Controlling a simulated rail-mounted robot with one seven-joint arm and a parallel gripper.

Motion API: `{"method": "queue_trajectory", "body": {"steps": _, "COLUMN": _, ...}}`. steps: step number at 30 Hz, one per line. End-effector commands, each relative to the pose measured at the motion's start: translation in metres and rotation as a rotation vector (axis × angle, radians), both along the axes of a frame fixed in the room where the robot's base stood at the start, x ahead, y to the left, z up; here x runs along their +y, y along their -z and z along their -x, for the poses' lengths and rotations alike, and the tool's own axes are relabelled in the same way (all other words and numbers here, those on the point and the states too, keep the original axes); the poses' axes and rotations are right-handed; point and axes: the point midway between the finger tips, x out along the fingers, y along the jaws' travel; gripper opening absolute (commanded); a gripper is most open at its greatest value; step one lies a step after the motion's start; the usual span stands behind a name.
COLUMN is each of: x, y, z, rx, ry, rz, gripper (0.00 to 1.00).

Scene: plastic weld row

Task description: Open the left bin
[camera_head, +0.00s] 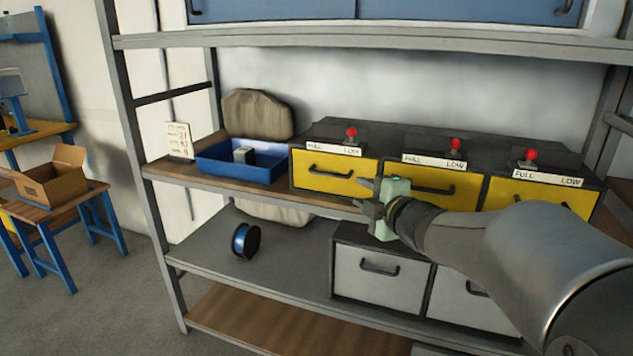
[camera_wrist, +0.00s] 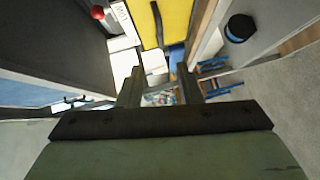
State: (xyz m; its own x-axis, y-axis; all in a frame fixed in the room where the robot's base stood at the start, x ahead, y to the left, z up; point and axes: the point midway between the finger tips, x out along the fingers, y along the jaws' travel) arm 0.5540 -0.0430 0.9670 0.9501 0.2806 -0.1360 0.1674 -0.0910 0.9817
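The left yellow bin (camera_head: 335,175) sits on the middle shelf with its front flush in the dark housing, so it looks closed. Its dark handle (camera_head: 329,173) runs across the upper front. A red-knobbed lever (camera_head: 351,133) and a FULL/LOW label are above it. My gripper (camera_head: 362,193) is in front of the shelf, near the lower right corner of this bin, apart from the handle. In the wrist view a yellow bin front (camera_wrist: 176,18) with a dark handle (camera_wrist: 157,24) shows beyond the fingers. My gripper (camera_wrist: 159,86) is open there, with nothing between the fingers.
Two more yellow bins, middle (camera_head: 425,183) and right (camera_head: 540,195), stand to the right, partly behind my arm. White bins (camera_head: 380,277) and a blue spool (camera_head: 245,240) are on the shelf below. A blue tray (camera_head: 240,172) stands left of the left bin.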

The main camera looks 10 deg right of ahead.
Motion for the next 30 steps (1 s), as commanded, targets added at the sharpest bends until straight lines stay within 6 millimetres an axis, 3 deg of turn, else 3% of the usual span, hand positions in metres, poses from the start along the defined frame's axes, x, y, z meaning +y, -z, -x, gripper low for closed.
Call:
{"method": "queue_trajectory", "body": {"steps": 18, "x": 0.038, "y": 0.019, "z": -0.123, "rx": 0.003, "ry": -0.001, "rz": -0.003, "gripper": 0.32}}
{"method": "queue_trajectory", "body": {"steps": 24, "x": 0.043, "y": 0.021, "z": -0.143, "rx": 0.002, "ry": 0.001, "rz": -0.004, "gripper": 0.32}}
{"method": "queue_trajectory", "body": {"steps": 30, "x": 0.045, "y": 0.021, "z": -0.148, "rx": 0.002, "ry": 0.002, "rz": -0.004, "gripper": 0.32}}
